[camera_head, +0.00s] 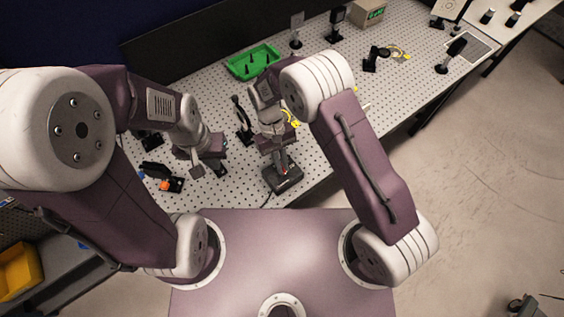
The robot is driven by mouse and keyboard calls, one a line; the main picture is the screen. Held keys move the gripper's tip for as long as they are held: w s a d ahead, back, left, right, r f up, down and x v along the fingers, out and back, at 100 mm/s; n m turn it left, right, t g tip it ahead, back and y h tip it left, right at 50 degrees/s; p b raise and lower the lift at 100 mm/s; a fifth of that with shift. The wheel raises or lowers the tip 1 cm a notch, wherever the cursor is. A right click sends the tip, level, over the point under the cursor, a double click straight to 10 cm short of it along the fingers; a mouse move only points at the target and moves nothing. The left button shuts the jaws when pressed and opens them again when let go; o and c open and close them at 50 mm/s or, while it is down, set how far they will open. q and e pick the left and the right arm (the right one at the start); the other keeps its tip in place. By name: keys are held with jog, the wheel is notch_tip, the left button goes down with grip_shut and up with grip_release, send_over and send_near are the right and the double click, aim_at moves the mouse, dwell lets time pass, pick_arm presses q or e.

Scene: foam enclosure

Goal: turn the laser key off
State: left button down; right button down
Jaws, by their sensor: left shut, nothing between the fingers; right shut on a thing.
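A small black box (287,183), which looks like the laser key unit, sits at the near edge of the perforated table. A small reddish spot shows on its top. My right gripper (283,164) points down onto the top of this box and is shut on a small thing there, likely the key. The fingers hide the key, so its angle cannot be told. My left gripper (220,170) is shut and empty, held above the table to the left of the box.
A black mount with an orange part (164,186) lies at the left. The perforated table (330,130) has bare room right of the black box.

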jog(key=shift+r+n+h, duration=0.1)
jog(key=shift+n+h, duration=0.2)
jog(key=shift+n, duration=0.5)
jog(key=c, duration=1.6)
grip_release()
jog(key=shift+o, duration=0.3)
jog(key=b+v, duration=0.2)
jog(key=v, duration=0.7)
jog(key=shift+s, duration=0.2)
